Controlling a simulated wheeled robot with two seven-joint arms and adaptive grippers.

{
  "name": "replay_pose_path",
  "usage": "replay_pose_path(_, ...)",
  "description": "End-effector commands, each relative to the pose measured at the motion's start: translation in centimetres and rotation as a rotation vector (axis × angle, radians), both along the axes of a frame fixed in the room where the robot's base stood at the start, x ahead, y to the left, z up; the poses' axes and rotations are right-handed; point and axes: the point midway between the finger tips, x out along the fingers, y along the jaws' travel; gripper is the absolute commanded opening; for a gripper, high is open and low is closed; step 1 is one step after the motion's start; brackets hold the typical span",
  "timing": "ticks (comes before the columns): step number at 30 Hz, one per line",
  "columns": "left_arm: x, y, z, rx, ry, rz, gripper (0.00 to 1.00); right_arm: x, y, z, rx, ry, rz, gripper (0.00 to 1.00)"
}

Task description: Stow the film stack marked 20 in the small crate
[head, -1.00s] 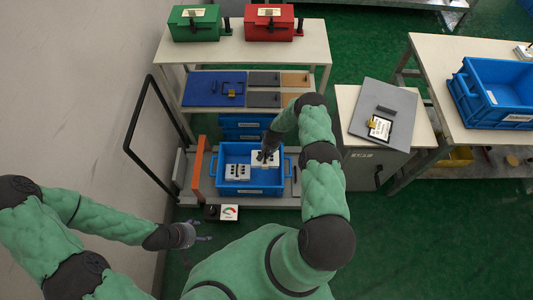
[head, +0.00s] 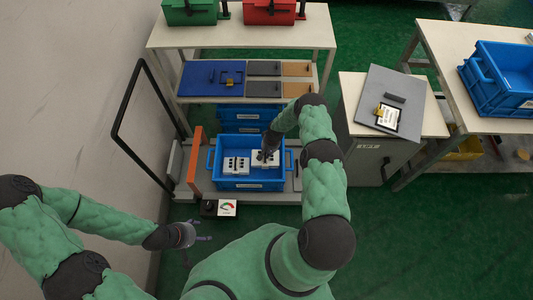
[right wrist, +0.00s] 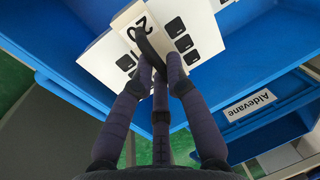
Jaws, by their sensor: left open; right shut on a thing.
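A white film stack (right wrist: 100,62) shows in the right wrist view, with black squares and a tag reading 20, partly covered by a dark handle. My right gripper (right wrist: 158,65) is shut on that handle. In the head view my right gripper (head: 269,149) and the stack (head: 266,160) are at the right half of a blue crate (head: 250,184) on the low platform. I cannot tell whether the stack rests on the crate floor. A second white stack (head: 235,166) lies in the crate's left half. My left gripper (head: 192,236) is open and empty, at lower left.
An orange upright panel (head: 195,158) stands left of the crate. A small dial box (head: 226,208) is in front. A shelf table (head: 235,38) stands behind. Another blue crate (head: 507,90) is on the right table.

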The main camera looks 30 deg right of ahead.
Motion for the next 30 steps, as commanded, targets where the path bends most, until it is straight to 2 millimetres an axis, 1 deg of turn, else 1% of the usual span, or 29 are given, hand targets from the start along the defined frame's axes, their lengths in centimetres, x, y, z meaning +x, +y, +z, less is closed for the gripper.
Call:
replay_pose_path(1, 0.0, 0.0, -0.8, 0.000, 0.000, 0.000, 0.70, 0.0, 0.0, -0.8, 0.000, 0.000, 0.000, 0.00)
replay_pose_path(2, 0.0, 0.0, -1.1, 0.000, 0.000, 0.000, 0.70, 0.0, 0.0, -1.1, 0.000, 0.000, 0.000, 0.00)
replay_pose_path(4, 0.0, 0.0, -0.8, 0.000, 0.000, 0.000, 0.70, -0.1, 0.1, -1.5, 0.001, 0.002, 0.000, 0.00)
replay_pose_path(11, 0.0, 0.0, -1.2, 0.000, 0.000, 0.000, 0.70, -0.1, 0.1, -3.4, 0.001, 0.002, -0.001, 0.00)
replay_pose_path(24, 0.0, 0.0, -1.1, 0.000, 0.000, 0.000, 0.70, 0.0, 0.0, -7.0, 0.001, 0.001, -0.001, 0.00)
replay_pose_path(30, 0.0, 0.0, -1.1, 0.000, 0.000, 0.000, 0.70, 0.0, 0.0, -8.2, 0.001, 0.001, -0.001, 0.00)
